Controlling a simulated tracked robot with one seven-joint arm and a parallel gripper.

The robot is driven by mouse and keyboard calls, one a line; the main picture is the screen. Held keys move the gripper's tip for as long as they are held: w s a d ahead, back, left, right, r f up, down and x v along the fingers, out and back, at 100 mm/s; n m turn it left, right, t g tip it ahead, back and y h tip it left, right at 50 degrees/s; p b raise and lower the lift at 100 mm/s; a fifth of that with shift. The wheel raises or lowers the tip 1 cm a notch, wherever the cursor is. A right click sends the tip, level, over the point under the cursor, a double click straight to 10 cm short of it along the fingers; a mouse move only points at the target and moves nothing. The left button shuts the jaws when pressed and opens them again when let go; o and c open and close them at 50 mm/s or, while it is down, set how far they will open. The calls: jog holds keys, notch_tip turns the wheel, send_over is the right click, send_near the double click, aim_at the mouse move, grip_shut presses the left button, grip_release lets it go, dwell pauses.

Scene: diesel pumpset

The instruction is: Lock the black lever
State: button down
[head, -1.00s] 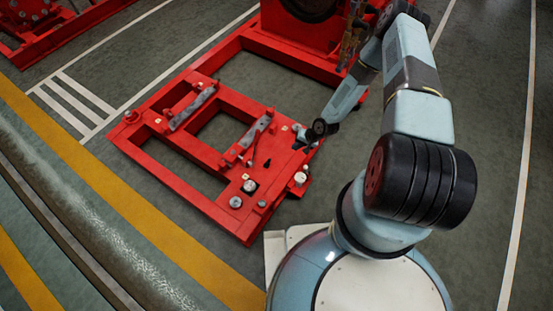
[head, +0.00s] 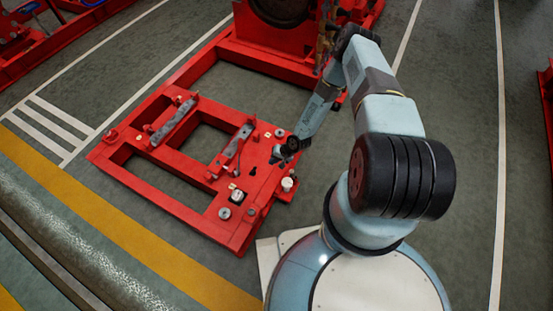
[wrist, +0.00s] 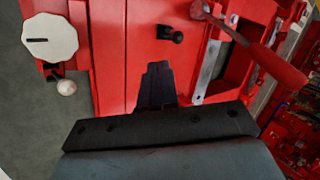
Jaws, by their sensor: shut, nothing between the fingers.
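A small black lever-like part (wrist: 172,34) with a rounded end sticks out from the red panel in the wrist view. I cannot tell its locking position. A small dark shape (head: 253,168) on the panel in the head view may be the same part. My gripper (wrist: 158,78) is shut and empty. Its dark fingertips lie below the black part in the wrist view, with a visible gap between them. In the head view my gripper (head: 277,157) is over the right side of the red panel; its tips are small there.
A white slotted knob (wrist: 50,38) and a white ball (wrist: 67,87) lie left of my fingers. A red-handled lever (wrist: 262,50) extends at the right. The red frame (head: 180,205) has open gaps; grey floor (head: 400,35) surrounds it.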

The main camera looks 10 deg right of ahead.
jog(key=a+r+x, duration=0.1)
jog(key=x, duration=0.7)
jog(key=shift+w+a+f, duration=0.2)
jog(key=shift+w+a, duration=0.05)
jog(key=shift+a, duration=0.15)
jog(key=shift+w+d, duration=0.1)
